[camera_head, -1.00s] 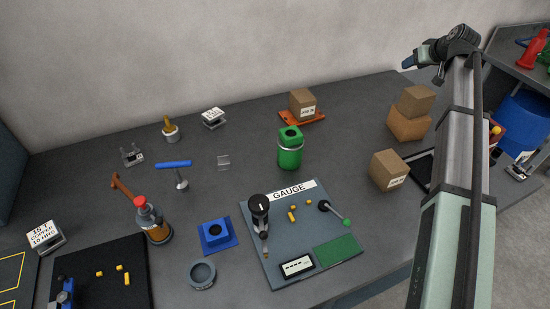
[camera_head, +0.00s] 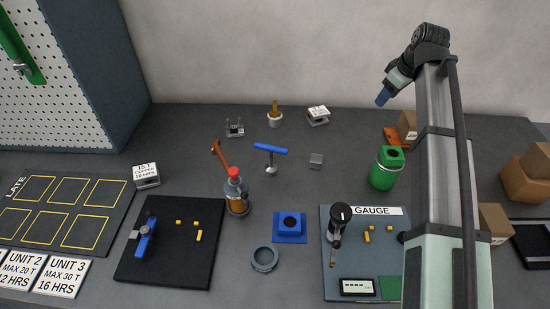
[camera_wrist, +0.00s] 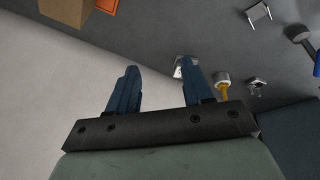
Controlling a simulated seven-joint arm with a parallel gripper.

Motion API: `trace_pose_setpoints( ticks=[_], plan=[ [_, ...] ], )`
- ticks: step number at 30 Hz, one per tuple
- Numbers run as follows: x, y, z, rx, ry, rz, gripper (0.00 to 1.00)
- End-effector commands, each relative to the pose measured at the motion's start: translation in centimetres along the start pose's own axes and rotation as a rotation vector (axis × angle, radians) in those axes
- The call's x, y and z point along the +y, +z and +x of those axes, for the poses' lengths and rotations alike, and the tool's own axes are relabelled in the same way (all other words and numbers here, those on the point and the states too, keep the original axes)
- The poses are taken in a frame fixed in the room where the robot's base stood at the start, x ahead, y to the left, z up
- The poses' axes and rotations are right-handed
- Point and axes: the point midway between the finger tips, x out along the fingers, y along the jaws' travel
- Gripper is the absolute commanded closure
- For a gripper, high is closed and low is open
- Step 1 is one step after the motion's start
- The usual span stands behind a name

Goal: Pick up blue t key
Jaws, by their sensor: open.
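The blue T key (camera_head: 270,149) stands near the middle of the bench in the head view, its blue crossbar on top of a metal shaft with a round foot. In the wrist view a sliver of blue (camera_wrist: 317,65) shows at the right edge, beside a dark round shape; it may be the same key. My gripper (camera_head: 383,98) is raised at the upper right, well above the bench and far to the right of the key. In the wrist view its two blue fingers (camera_wrist: 154,90) are spread apart with nothing between them.
A green canister (camera_head: 386,170) and the gauge board (camera_head: 340,270) lie towards my arm.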

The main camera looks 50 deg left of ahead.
Motion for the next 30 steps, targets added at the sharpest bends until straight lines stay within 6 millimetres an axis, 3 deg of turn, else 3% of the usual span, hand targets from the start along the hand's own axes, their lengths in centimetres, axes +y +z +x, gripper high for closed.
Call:
trace_pose_setpoints(
  ticks=[1, 6, 18, 24, 30],
  plan=[
    [-2.2, -1.5, 0.3, -0.016, -0.019, -0.049, 0.5],
    [-8.5, -5.4, 0.9, -0.074, -0.075, -0.202, 0.5],
    [-23.6, -11.7, 1.0, -0.208, -0.193, -0.548, 0.5],
    [-28.9, -13.0, 0.6, -0.256, -0.231, -0.667, 0.5],
    [-30.9, -13.3, 0.5, -0.277, -0.245, -0.712, 0.5]
  ],
)
